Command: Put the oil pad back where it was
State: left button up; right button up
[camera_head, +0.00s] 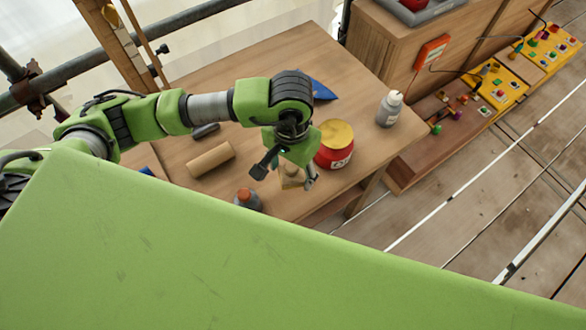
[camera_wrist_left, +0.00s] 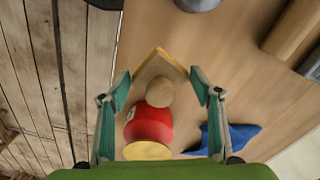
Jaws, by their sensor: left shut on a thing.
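The oil pad, which I take to be the pale wooden block with a yellow edge and a round knob, sits between the fingers of my left gripper in the left wrist view (camera_wrist_left: 160,68). My left gripper (camera_wrist_left: 160,86) is shut on it. In the head view, the pad (camera_head: 292,176) shows partly below the left gripper (camera_head: 298,181), above the front part of the wooden table. I cannot tell whether it touches the table. A red tin with a yellow top (camera_head: 335,148) stands just right of the gripper. My right gripper is not in view.
On the table (camera_head: 262,62) are a wooden cylinder (camera_head: 211,160), a grey bottle with an orange top (camera_head: 247,199), a blue cloth (camera_head: 323,90) and a white bottle (camera_head: 389,109). Yellow button panels (camera_head: 499,87) stand at the right. The back middle of the table is clear.

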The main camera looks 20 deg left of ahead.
aim_at(293, 175)
pick_arm(q)
jog(key=shift+w+a+f, duration=0.1)
jog(key=shift+w+f, duration=0.45)
jog(key=shift+f, duration=0.1)
jog(key=f, duration=0.1)
jog(key=f+p, duration=0.2)
jog(key=shift+w+f, duration=0.2)
jog(key=shift+w, duration=0.05)
jog(key=shift+f, duration=0.35)
jog(key=o, duration=1)
jog(key=shift+r, duration=0.1)
